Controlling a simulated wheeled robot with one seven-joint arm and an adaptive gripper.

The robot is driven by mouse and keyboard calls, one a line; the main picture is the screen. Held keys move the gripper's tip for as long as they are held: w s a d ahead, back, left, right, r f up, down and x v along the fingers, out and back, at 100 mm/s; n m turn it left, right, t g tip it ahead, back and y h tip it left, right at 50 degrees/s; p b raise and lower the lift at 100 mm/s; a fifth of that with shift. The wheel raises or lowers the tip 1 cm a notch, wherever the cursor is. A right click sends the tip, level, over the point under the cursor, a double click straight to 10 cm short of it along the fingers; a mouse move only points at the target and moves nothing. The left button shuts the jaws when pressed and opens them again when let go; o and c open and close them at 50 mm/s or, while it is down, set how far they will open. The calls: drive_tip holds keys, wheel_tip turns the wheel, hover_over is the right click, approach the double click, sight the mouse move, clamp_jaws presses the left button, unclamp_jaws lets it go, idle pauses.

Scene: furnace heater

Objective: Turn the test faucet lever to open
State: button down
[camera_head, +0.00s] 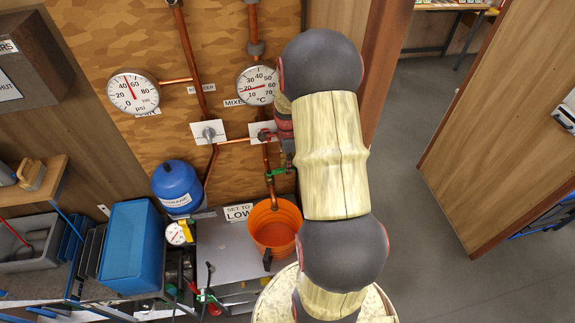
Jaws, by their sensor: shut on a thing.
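The test faucet (270,178) is a small brass tap on the copper pipe above an orange bucket (274,226). Its lever (281,171) shows as a small green-yellow piece at the tap's right side. My arm comes down in front of the board, and my gripper (288,157) shows only in part, small and dark, just left of the pale arm link. It is at the lever and shut on it. The fingertips and the lever's far end are mostly hidden, so the lever's exact angle is hard to tell.
A pressure gauge (133,92) and a temperature gauge (258,84) hang on the wooden board (150,40) with copper pipes. A blue tank (177,186) and blue bin (133,245) stand left. Open grey floor (420,130) lies right, beside a wooden panel (500,140).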

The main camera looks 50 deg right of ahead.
idle(0.4)
drive_tip(key=shift+s+a+m, duration=0.3)
drive_tip(key=shift+s+m, duration=0.05)
drive_tip(key=shift+m, duration=0.45)
drive_tip(key=c, duration=1.8)
unclamp_jaws()
drive_tip(key=shift+o, duration=0.2)
wheel_tip(320, 180, up, 12)
drive_tip(key=shift+c, duration=0.2)
